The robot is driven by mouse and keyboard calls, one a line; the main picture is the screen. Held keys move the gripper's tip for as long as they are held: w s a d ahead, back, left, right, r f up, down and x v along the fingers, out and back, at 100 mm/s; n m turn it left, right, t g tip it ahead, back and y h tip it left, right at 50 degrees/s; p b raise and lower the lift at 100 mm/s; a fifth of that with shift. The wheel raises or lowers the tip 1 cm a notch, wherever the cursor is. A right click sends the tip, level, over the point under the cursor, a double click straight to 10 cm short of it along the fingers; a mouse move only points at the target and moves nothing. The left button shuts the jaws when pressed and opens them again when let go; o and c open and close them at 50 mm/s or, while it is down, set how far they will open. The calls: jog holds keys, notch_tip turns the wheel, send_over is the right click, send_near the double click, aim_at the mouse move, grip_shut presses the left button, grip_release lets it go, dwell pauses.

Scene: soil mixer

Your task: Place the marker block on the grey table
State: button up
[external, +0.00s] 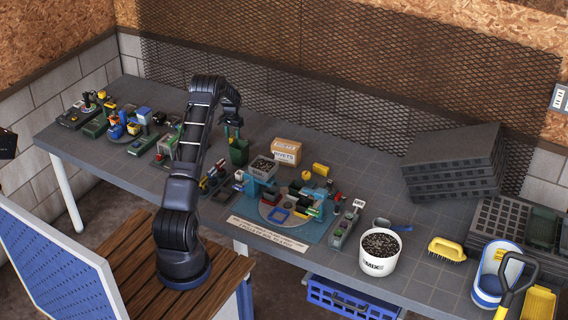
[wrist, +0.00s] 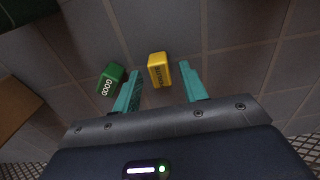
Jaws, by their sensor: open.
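Two small blocks show in the wrist view: a yellow block (wrist: 159,70) with dark lettering I cannot read surely, and a green block (wrist: 112,81) marked GOOD. I cannot tell for certain which is the marker block. Both appear to rest on the grey table (wrist: 235,75). My gripper (wrist: 159,82) is open, its teal fingers on either side of the yellow block with gaps beside it. The green block lies just outside the left finger. In the external view my gripper (external: 232,131) is over the back of the table, where the blocks cannot be made out clearly.
A dark green bin (external: 239,151) stands just in front of my gripper. A cardboard box (external: 287,151) is to its right. A wire mesh wall (external: 330,70) runs behind. Trays and devices crowd the table front; bare tabletop (external: 365,180) lies right of the box.

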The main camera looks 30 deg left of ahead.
notch_tip(320, 180, up, 11)
notch_tip(320, 180, up, 18)
jog(key=t, duration=0.1)
send_over(233, 137)
jog(key=s+d, duration=0.7)
jog(key=d, duration=0.3)
jog(key=s+d+r+t, duration=0.1)
jog(key=s+d+r, duration=1)
jog(key=s+r, duration=0.3)
jog(key=s+d+r+t, duration=0.15)
jog(key=s+d, duration=0.25)
jog(key=s, duration=0.7)
jog(key=s+d+r, duration=0.3)
jog(key=s+d, duration=0.2)
jog(key=s, duration=0.5)
jog(key=s+d+f, duration=0.1)
jog(key=s+f, duration=0.1)
jog(key=s, duration=0.6)
jog(key=s+d+f+t, duration=0.1)
jog(key=s+d+f, duration=0.1)
jog(key=s, duration=0.7)
jog(key=shift+d+f, duration=0.3)
jog(key=shift+f, duration=0.3)
